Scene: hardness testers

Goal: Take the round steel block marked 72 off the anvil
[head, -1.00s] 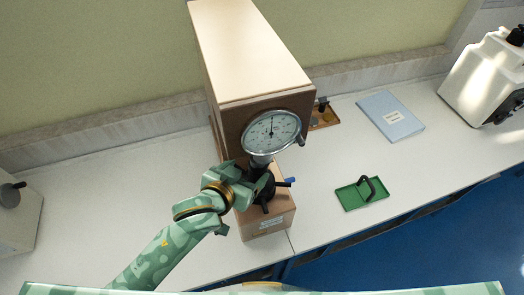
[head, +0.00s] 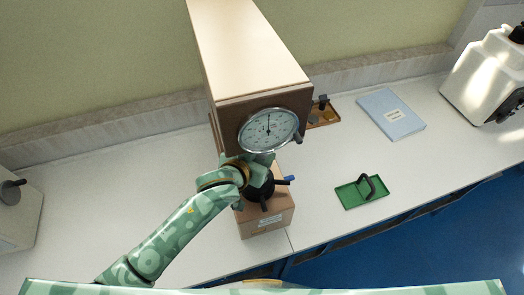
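The hardness tester (head: 245,50) is a tall brown and cream machine with a round dial (head: 268,130) on its front. Below the dial are a black handwheel (head: 262,190) with a blue-tipped handle and a brown base (head: 267,218). My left gripper (head: 262,163) is between the dial and the handwheel, at the anvil area. Its fingers are mostly hidden by its own wrist and the dial, so I cannot see whether they are open or shut. The round steel block marked 72 and the anvil top are hidden there. My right gripper is not in view.
A green tray (head: 349,201) with a black handle-like piece lies on the white bench, right of the tester. A small wooden tray (head: 330,116) with small items and a blue booklet (head: 391,114) lie behind. A white machine (head: 482,75) stands far right, a grey one (head: 18,218) far left.

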